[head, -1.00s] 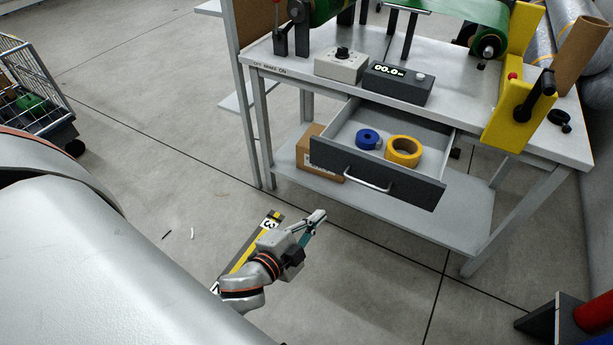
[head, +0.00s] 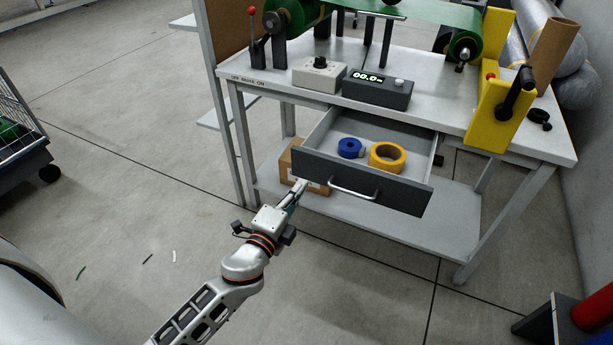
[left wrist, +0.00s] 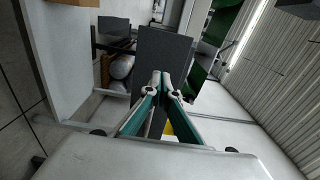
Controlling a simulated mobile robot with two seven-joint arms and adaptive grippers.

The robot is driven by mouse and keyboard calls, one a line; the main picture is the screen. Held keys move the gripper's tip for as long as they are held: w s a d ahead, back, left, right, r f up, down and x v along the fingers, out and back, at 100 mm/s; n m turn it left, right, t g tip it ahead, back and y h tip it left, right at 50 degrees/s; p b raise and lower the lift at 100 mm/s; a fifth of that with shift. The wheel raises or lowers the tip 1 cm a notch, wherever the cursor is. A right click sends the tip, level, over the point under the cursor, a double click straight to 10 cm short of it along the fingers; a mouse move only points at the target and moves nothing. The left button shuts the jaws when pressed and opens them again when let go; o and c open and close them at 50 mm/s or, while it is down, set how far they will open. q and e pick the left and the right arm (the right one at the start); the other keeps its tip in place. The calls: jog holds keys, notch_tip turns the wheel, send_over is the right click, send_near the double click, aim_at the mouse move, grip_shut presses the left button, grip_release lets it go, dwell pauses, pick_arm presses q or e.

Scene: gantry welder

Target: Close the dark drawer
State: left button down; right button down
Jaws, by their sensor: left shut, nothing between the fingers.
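The dark drawer (head: 405,193) stands pulled out beneath the top of the bench, with a bar handle (head: 352,193) on its front. A blue tape roll (head: 350,148) and a yellow tape roll (head: 387,157) lie inside it. My left gripper (head: 301,187) is shut and empty, its tips just below and in front of the drawer front's left part, left of the handle. In the left wrist view the closed fingertips (left wrist: 161,80) overlap the dark drawer front (left wrist: 165,50); I cannot tell whether they touch it. My right gripper is not in view.
The bench top (head: 450,115) holds a grey control box (head: 377,88), a light knob box (head: 319,74) and a yellow bracket (head: 490,115). A cardboard box (head: 287,168) stands on the lower shelf (head: 400,232), behind my gripper. A wire cart (head: 20,150) is at left.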

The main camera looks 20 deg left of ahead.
aim_at(313, 169)
pick_arm(q)
jog(key=w, duration=0.5)
jog(key=shift+d, duration=0.1)
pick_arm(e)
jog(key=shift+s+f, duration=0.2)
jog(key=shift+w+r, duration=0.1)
